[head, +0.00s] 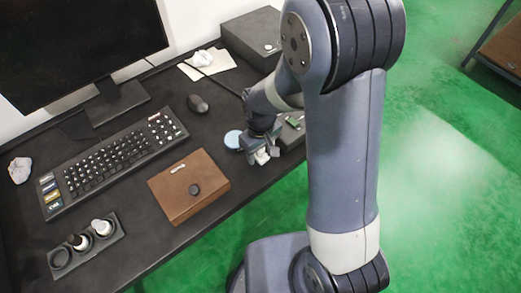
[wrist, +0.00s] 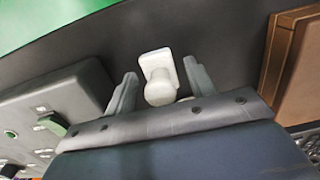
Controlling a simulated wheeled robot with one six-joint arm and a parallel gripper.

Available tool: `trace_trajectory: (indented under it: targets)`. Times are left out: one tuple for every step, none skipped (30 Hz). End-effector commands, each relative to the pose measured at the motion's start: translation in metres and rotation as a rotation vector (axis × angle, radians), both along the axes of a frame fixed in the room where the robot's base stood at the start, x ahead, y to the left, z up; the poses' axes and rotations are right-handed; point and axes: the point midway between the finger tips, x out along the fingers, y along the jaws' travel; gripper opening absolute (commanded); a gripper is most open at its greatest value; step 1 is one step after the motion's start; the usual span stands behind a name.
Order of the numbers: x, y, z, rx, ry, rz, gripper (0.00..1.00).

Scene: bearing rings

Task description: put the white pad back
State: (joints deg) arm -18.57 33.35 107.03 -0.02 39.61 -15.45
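The white pad (wrist: 157,68) is a small white block with a rounded knob, seen between my fingers in the wrist view. In the head view it is a small white patch (head: 262,157) near the desk's front edge, partly covered by my gripper (head: 263,154). My gripper (wrist: 160,72) is open, with a finger on each side of the pad and a visible gap to both. I cannot tell how far it is above the desk. A black three-hole holder (head: 118,226) lies at the desk's front left.
A brown box (head: 207,188) with a dark knob lies left of my gripper. A grey device (wrist: 40,105) with a green switch is on the other side. A blue disc (head: 233,139) is close by. The keyboard (head: 110,160), mouse (head: 198,104) and monitor stand behind.

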Motion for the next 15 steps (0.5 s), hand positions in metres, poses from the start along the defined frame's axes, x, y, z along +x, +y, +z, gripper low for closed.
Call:
trace_trajectory:
  targets:
    - [0.0, 0.0, 0.0, 0.0, 0.0, 0.0, 0.54]
    - [0.0, 0.0, 0.0, 0.0, 0.0, 0.0, 0.54]
    - [0.0, 0.0, 0.0, 0.0, 0.0, 0.0, 0.54]
    - [0.0, 0.0, 0.0, 0.0, 0.0, 0.0, 0.54]
    - [0.0, 0.0, 0.0, 0.0, 0.0, 0.0, 0.54]
    - [0.0, 0.0, 0.0, 0.0, 0.0, 0.0, 0.54]
    - [0.0, 0.0, 0.001, 0.0, 0.0, 0.0, 0.54]
    - [0.0, 0.0, 0.002, 0.0, 0.0, 0.0, 0.54]
    - [0.0, 0.0, 0.003, 0.0, 0.0, 0.0, 0.54]
    - [0.0, 0.0, 0.005, 0.0, 0.0, 0.0, 0.54]
    - [0.0, 0.0, 0.008, 0.001, -0.002, 0.0, 0.54]
    - [0.001, 0.0, 0.013, 0.001, -0.003, 0.0, 0.54]
    - [0.001, 0.0, 0.017, 0.001, -0.004, 0.0, 0.54]
    - [0.001, 0.0, 0.023, 0.002, -0.005, 0.0, 0.54]
    - [0.001, 0.0, 0.03, 0.002, -0.006, 0.0, 0.54]
